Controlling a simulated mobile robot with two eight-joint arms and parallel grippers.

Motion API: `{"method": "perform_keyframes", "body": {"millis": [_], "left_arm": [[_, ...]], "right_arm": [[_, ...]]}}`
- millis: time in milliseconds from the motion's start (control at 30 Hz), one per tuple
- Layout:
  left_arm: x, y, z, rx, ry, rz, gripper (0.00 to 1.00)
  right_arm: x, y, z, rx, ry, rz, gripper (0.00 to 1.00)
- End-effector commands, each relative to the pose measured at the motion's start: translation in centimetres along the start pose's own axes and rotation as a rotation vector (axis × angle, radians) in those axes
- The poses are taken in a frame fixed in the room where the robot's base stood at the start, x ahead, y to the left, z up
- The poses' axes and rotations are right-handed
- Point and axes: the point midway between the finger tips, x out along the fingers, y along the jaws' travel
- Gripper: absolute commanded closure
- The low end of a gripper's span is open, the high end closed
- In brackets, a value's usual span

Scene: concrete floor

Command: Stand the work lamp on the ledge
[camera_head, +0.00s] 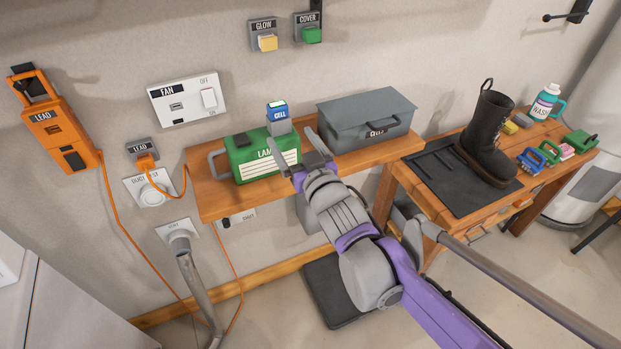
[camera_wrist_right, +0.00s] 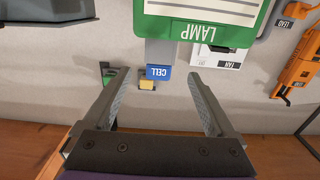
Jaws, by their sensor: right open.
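The work lamp, a green box with a white ruled panel marked LAMP (camera_head: 243,171), is on the wooden ledge (camera_head: 215,207) against the wall. Its grey handle is at the left end. A grey and blue block marked CELL (camera_head: 278,111) sticks up at its top. My right gripper (camera_head: 308,156) is just right of the lamp, with open jaws. In the right wrist view the lamp (camera_wrist_right: 215,22) appears upside down at the top, beyond the open, empty fingers (camera_wrist_right: 153,82). I cannot tell whether a finger touches the lamp. My left gripper is not in view.
A grey lidded box (camera_head: 352,112) stands on the ledge right of my gripper. A lower workbench (camera_head: 423,183) on the right holds a black boot (camera_head: 488,137), brushes and a wash bottle (camera_head: 544,103). An orange cord hangs at left below the wall sockets.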

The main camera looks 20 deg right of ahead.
Motion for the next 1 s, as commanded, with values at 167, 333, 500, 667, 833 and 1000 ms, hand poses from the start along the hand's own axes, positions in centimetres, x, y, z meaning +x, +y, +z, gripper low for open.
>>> {"method": "perform_keyframes", "body": {"millis": [167, 333, 500, 667, 833, 1000], "left_arm": [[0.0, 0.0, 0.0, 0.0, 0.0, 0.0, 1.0], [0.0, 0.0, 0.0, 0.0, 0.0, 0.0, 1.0], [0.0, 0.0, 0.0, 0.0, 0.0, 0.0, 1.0], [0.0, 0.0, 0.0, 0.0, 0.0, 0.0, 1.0], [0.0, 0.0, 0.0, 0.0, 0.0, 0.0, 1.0], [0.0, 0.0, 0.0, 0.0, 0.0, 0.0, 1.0]], "right_arm": [[-0.7, 0.3, 0.9, 0.0, -0.042, 0.015, 0.09], [-5.4, 1.4, 7.5, 0.002, -0.322, 0.084, 0.09], [-14.2, 1.2, 16.3, 0.007, -0.721, 0.103, 0.09], [-21.5, -0.1, 21.5, 0.014, -1.0, 0.062, 0.09], [-24.8, -0.8, 23.3, 0.017, -1.118, 0.031, 0.09], [-24.9, -0.8, 23.4, 0.017, -1.126, 0.029, 0.09]]}}
